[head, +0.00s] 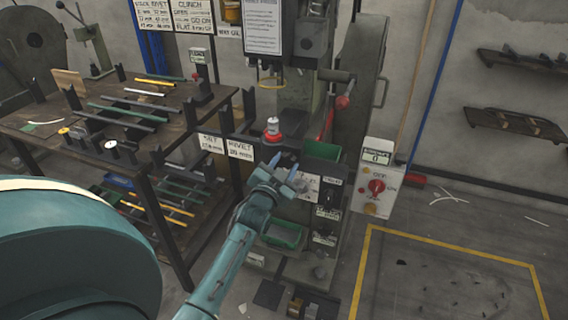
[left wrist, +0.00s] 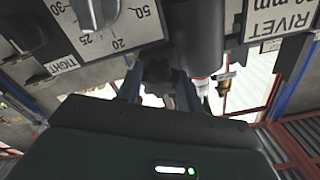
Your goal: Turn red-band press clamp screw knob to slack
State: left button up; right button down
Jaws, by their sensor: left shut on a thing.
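The press stands in the middle of the head view, with a red band (head: 273,137) around a short post. My left gripper (head: 287,182) is at the front of this press, below the red band. In the left wrist view its two fingers (left wrist: 157,88) are closed on a dark knob (left wrist: 157,70), which is mostly hidden between them. A scale dial (left wrist: 97,12) with numbers 20, 25 and 50 is above. A TIGHT label (left wrist: 62,65) is to the left. In the head view the gripper hides the knob. My right gripper is not in view.
A dark rack (head: 110,105) with several rods stands at left. A green bin (head: 283,236) sits low on the press front. A grey box with a red switch (head: 376,187) is at right.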

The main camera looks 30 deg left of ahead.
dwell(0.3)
pick_arm(q)
jog(key=o, duration=1)
jog(key=v, duration=1.3)
jog(key=shift+s+f, duration=0.1)
